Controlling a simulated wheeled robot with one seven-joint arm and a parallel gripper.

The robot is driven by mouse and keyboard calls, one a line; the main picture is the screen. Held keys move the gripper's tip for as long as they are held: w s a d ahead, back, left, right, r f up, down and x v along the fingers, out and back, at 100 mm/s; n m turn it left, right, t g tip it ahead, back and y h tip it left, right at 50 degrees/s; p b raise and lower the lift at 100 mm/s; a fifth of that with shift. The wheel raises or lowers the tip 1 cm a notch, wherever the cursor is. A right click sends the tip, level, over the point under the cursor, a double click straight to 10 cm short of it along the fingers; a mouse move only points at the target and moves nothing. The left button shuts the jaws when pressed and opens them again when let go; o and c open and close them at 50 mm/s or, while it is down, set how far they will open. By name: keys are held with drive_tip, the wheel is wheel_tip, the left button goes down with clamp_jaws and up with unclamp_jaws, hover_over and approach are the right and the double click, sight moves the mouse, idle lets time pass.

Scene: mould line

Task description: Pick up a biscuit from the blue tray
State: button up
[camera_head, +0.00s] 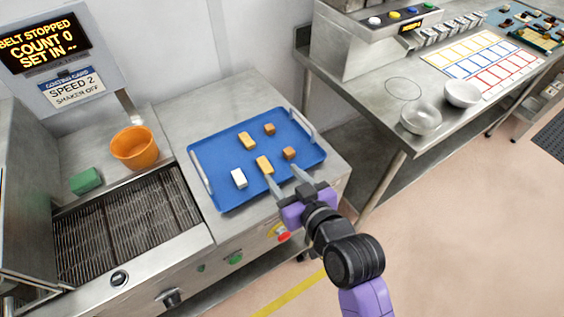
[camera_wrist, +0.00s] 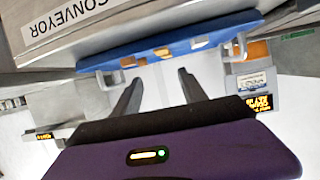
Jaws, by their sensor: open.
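The blue tray (camera_head: 222,152) has silver handles and lies on the steel counter. On it are two flat golden blocks that look like biscuits, one at the back (camera_head: 247,141) and one nearer the front (camera_head: 264,165). Two small brown pieces, one at the back (camera_head: 270,129) and one in front (camera_head: 289,153), and a white block (camera_head: 239,178) lie there too. My gripper (camera_head: 281,176) is open and empty over the tray's front edge, its fingers towards the front biscuit and front brown piece. In the wrist view the tray (camera_wrist: 185,38) shows edge-on beyond my fingers (camera_wrist: 158,80).
An orange bowl (camera_head: 135,148) and a green block (camera_head: 86,181) stand left of the tray, by the conveyor belt (camera_head: 125,220). A stop button (camera_head: 283,234) is on the counter's front. A table with two bowls, one glass (camera_head: 420,118) and one white (camera_head: 462,93), stands at right.

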sight(268, 169)
drive_tip(key=shift+s+a+f+n+g, duration=0.15)
drive_tip(key=shift+s+f+n+g, duration=0.15)
drive_tip(key=shift+f, duration=0.4)
drive_tip(key=shift+f+p+x, duration=0.15)
drive_tip(key=shift+p+x, duration=0.3)
drive_tip(key=shift+x, duration=1.5)
drive_tip(key=shift+f+p+x, duration=0.15)
drive_tip(key=shift+p+x, duration=0.3)
drive_tip(key=shift+x, duration=1.45)
drive_tip(key=shift+s, duration=0.15)
clamp_jaws()
